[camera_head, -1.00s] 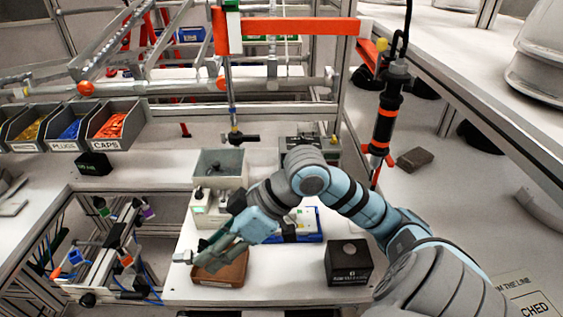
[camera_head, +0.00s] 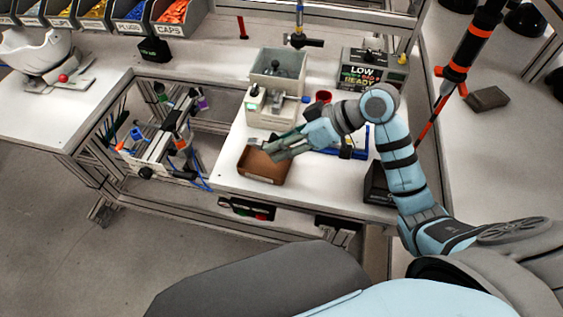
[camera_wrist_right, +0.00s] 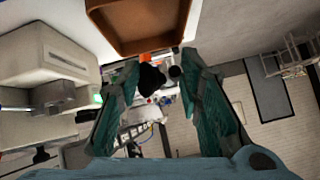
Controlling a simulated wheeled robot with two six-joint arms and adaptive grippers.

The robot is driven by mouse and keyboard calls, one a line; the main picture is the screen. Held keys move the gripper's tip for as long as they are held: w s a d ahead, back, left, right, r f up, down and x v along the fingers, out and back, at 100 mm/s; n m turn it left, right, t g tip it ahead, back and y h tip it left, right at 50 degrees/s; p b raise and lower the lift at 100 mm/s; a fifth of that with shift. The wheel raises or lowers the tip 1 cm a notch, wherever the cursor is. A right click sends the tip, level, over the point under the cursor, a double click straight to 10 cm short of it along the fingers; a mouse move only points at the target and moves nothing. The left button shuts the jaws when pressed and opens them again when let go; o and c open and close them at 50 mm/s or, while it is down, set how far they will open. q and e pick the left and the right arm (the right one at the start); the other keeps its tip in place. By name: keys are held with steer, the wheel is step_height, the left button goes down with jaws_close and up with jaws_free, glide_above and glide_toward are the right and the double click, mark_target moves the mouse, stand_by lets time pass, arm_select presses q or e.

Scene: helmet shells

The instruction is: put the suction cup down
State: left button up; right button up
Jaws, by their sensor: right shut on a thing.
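My right gripper (camera_head: 270,149) reaches in from the right over the brown tray (camera_head: 264,168) on the white bench. In the right wrist view its two green fingers (camera_wrist_right: 162,76) are closed on a small black rounded thing (camera_wrist_right: 151,80), which I take to be the suction cup. A small grey end (camera_head: 256,142) shows past the fingertips in the head view; most of the held thing is hidden there. The tray also shows at the top of the wrist view (camera_wrist_right: 140,42), apart from the fingers. My left gripper is out of view.
A grey open-topped box (camera_head: 277,68) stands behind the tray. A red cup (camera_head: 323,96) and a blue tray (camera_head: 361,142) are beside my right arm. A black box (camera_head: 376,184) stands at the bench's right end. A frame with cables (camera_head: 165,145) is at left.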

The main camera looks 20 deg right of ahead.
step_height(320, 180, down, 7)
steer(key=shift+w+a+f+b, duration=0.1)
steer(key=shift+a+b, duration=0.05)
steer(key=shift+b, duration=0.2)
steer(key=shift+f, duration=0.1)
